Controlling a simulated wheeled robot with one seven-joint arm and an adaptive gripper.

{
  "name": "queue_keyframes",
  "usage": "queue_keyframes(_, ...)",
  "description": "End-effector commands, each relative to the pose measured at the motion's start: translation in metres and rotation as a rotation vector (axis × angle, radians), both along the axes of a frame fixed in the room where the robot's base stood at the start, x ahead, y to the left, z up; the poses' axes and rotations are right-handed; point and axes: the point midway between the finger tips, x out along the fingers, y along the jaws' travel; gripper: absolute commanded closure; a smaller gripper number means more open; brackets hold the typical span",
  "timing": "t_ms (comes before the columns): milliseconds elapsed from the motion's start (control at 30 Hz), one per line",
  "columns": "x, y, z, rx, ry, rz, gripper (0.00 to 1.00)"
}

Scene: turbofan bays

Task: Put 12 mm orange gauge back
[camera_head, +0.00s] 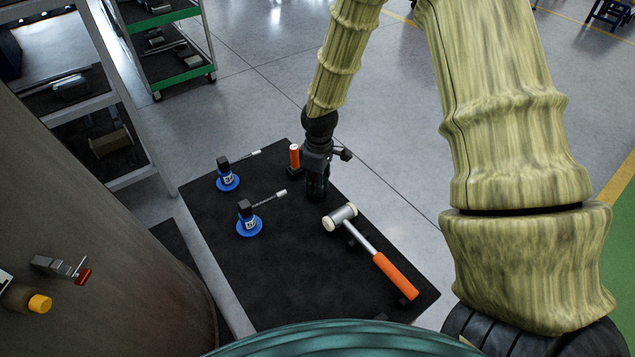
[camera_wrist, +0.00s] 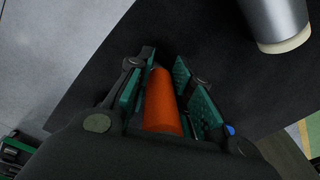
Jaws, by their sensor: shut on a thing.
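My gripper (camera_head: 316,190) points down over the far end of a dark mat. In the wrist view, an orange cylinder (camera_wrist: 162,105), which looks like the orange gauge, sits lengthwise between the teal-padded fingers of my gripper (camera_wrist: 165,85), and they are shut on it. Its lower end is hidden, and no size marking can be read. In the head view the fingers mostly hide the held piece. An upright orange cylinder with a pale top (camera_head: 294,156) shows just left of my gripper, above a small black block; I cannot tell for sure whether it is a separate piece.
A mallet with an orange handle (camera_head: 396,277) lies on the dark mat (camera_head: 290,290), right of my gripper; its head (camera_wrist: 275,20) shows in the wrist view. Two blue-based dial tools (camera_head: 228,182) (camera_head: 249,226) stand to the left. A shelf trolley (camera_head: 165,45) stands beyond. The mat's front middle is clear.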

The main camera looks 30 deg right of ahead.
Motion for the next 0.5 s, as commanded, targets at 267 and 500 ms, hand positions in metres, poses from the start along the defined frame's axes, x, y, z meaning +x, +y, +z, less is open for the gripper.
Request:
queue_keyframes(267, 0.0001, 0.0000, -0.0033, 0.000, 0.000, 0.000, 1.00)
queue_keyframes(500, 0.0001, 0.0000, -0.0056, 0.000, 0.000, 0.000, 0.77)
